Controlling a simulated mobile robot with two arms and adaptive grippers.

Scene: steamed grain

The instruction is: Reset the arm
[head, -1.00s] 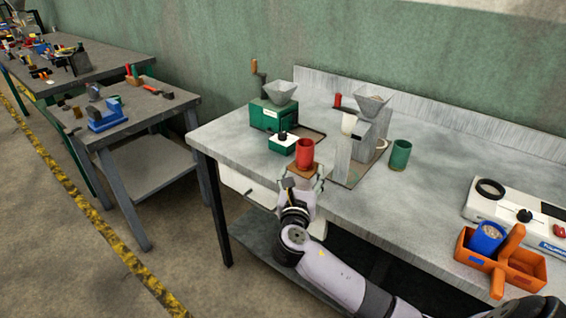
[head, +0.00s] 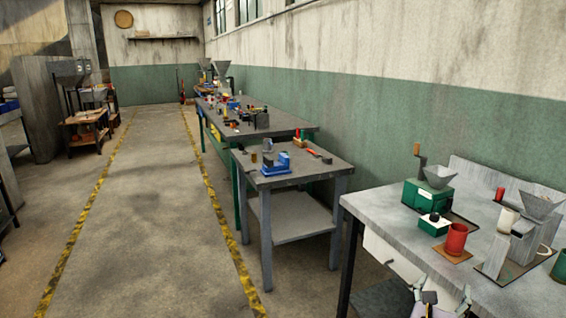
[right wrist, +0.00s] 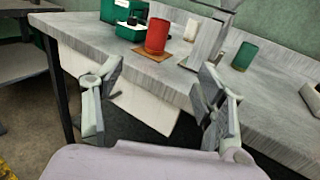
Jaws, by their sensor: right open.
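My right gripper (head: 440,291) shows at the bottom of the head view, in front of the grey workbench's front edge. Its two fingers are spread wide with nothing between them, as the right wrist view (right wrist: 158,95) also shows. A red cup (head: 456,239) stands upright on a small brown square pad on the bench top, beyond the gripper and apart from it. The cup also shows in the right wrist view (right wrist: 157,37). My left gripper is in neither view.
The workbench (head: 385,208) holds a green grinder (head: 428,194), a small green-and-white box (head: 434,225), a grey hopper machine (head: 523,240) and a green cup (right wrist: 244,56). A smaller table (head: 330,174) with a blue tool stands left of it. The yellow-lined floor aisle (head: 150,210) is clear.

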